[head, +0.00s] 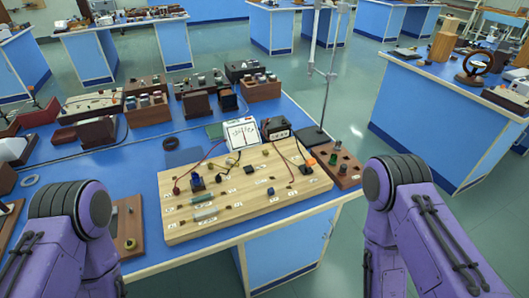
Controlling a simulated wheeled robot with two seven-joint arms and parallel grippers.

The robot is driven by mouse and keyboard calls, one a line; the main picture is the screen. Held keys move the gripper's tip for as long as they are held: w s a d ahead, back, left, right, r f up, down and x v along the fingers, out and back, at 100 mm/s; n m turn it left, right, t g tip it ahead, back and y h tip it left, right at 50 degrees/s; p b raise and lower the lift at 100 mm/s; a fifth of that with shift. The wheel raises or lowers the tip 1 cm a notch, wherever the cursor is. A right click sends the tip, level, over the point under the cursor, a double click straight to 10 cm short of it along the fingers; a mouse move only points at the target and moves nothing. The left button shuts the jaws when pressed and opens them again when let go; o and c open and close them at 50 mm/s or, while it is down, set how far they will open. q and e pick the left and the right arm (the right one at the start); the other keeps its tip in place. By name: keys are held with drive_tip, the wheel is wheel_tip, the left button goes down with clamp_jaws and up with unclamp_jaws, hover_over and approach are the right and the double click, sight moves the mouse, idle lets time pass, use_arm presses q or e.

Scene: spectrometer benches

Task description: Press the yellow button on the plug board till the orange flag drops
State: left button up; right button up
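The plug board is a light wooden board (290,200) at the front of the blue bench in the head view. It carries red and black wires, small dark parts, two pale cylindrical parts and white labels. A small orange part (311,162) shows near its right end; I cannot tell whether it is the flag. I cannot make out a yellow button on the board for certain. My two purple arms come in at the lower left and lower right, on either side of the board. Neither gripper is in view.
A white-faced meter (241,132) and a dark box (276,128) stand behind the board. A dark brown block (347,176) with small knobs and a thin stand (329,90) are at right. Wooden boxes crowd the bench's back left. A small wooden board (130,215) lies by my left arm.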

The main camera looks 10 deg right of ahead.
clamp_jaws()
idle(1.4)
